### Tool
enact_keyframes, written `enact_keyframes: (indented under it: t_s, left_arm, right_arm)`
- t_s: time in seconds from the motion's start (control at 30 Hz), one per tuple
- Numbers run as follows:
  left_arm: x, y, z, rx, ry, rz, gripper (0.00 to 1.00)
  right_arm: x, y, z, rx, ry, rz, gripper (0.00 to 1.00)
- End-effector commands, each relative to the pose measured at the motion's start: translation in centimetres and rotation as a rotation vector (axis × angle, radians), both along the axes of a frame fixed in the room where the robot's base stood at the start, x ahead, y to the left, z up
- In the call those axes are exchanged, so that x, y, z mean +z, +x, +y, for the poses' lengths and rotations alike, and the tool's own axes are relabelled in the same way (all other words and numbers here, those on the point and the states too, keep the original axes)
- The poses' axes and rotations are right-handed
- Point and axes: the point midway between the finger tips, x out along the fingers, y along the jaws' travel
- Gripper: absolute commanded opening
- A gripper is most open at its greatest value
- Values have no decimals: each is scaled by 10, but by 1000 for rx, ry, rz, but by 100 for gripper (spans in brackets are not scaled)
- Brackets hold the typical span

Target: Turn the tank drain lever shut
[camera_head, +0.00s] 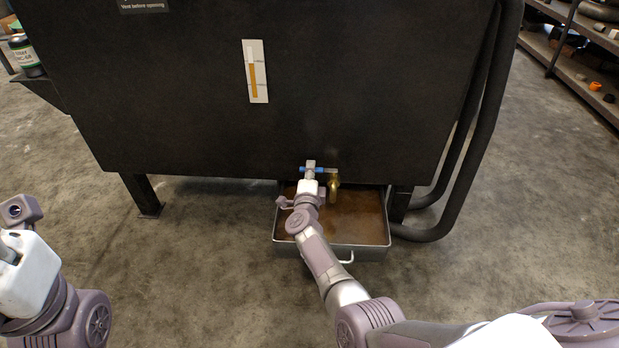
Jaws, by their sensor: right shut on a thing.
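The black tank (180,110) stands ahead of me on legs. Its drain has a brass spout (334,188) pointing down at the tank's lower front edge. A blue lever (322,170) lies roughly level across the drain, just left of and above the spout. My right gripper (310,172) reaches up to the lever and is shut on it; the hand and wrist hide part of the lever and valve. My left arm shows at the lower left, away from the tank, but its fingers are not visible.
A metal drain pan (376,246) with brown liquid sits on the floor under the spout. Thick black hoses (478,120) run down the tank's right side. A level gauge (256,72) is on the tank front. A can (27,58) stands at left; shelves (585,40) are at right.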

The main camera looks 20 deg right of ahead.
Motion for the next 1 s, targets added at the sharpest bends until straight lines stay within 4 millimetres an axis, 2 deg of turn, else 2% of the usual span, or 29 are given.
enact_keyframes:
  t_s: [0.37, 0.4, 0.57, 1.0]
  left_arm:
    - [1, -1, 0, 0, 0, -4, 44]
    - [1, -1, 0, 0, 0, -4, 44]
    - [1, -1, 0, 0, 0, -4, 44]
    - [0, 0, 0, 1, 0, -2, 44]
  right_arm:
    - [0, 1, -1, -3, 0, 1, 0]
    - [0, 1, -1, -3, 0, 1, 10]
    - [0, 1, -1, -3, 0, 0, 35]
    - [1, 1, -1, -2, 0, -1, 35]
